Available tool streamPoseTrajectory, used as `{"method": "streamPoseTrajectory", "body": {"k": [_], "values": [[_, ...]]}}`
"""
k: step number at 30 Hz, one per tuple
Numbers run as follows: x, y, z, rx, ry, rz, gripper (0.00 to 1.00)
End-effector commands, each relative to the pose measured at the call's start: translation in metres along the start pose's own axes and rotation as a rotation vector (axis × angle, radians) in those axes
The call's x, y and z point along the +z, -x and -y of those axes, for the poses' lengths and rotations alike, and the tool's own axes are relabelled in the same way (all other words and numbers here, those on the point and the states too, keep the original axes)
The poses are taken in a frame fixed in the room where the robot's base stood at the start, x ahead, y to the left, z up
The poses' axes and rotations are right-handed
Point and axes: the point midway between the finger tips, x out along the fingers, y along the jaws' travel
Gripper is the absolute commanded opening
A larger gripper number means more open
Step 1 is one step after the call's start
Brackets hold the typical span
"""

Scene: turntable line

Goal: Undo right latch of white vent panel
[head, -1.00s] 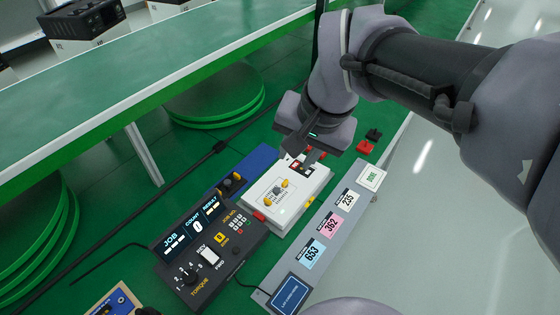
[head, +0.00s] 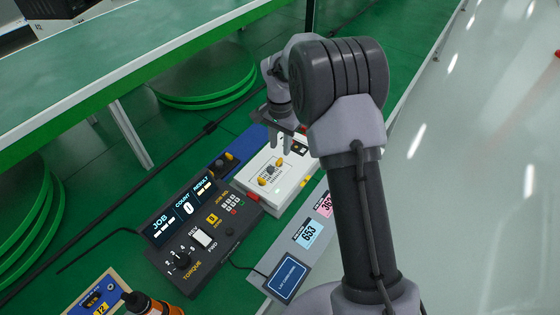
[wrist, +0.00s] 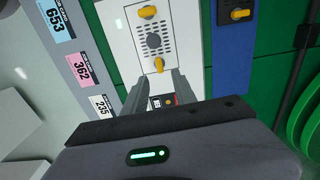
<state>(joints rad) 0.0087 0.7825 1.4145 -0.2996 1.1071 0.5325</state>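The white vent panel (head: 262,197) lies on the green table; it also shows in the wrist view (wrist: 122,40). It has a dark round vent grille (wrist: 154,40) between two yellow latches. The left latch (head: 262,182) is the farther one in the wrist view (wrist: 148,12). The right latch (wrist: 158,64) lies close to the fingertips. My gripper (wrist: 159,80) is open, with its two fingers apart and nothing seen between them at the tips. In the head view my gripper (head: 281,143) hangs over the panel's far right part, partly hidden by my arm.
A dark torque controller (head: 205,235) stands left of the panel. A grey strip with coloured cards (head: 290,250) runs along the front.

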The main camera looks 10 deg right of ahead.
Motion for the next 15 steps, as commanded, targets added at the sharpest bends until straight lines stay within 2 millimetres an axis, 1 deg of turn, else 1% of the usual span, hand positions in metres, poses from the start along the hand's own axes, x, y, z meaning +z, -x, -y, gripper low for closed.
{"method": "streamPoseTrajectory", "body": {"k": [1, 3, 6, 10, 15], "values": [[0.000, -0.019, 0.000, 0.001, 0.000, 0.001, 0.33], [0.000, -0.033, 0.000, 0.001, 0.001, 0.000, 0.33], [0.000, -0.048, 0.000, 0.001, 0.001, 0.000, 0.33], [0.000, -0.056, 0.000, 0.000, 0.001, -0.001, 0.33], [0.000, -0.056, 0.000, -0.001, 0.001, -0.001, 0.33]]}}
